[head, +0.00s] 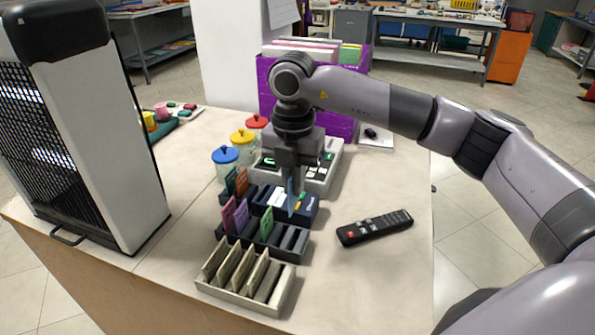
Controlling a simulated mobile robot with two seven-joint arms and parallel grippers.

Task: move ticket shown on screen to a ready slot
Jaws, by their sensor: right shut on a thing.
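A beige rack (238,297) with upright dividers stands in front. No readable screen shows. My left gripper is out of view.
Jars with blue (225,155), yellow and red lids stand left of the gripper. A pale tray (325,175) and a purple box (267,90) are behind it. A black remote (375,228) lies at right. A tall black-and-white unit (115,150) stands at left.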

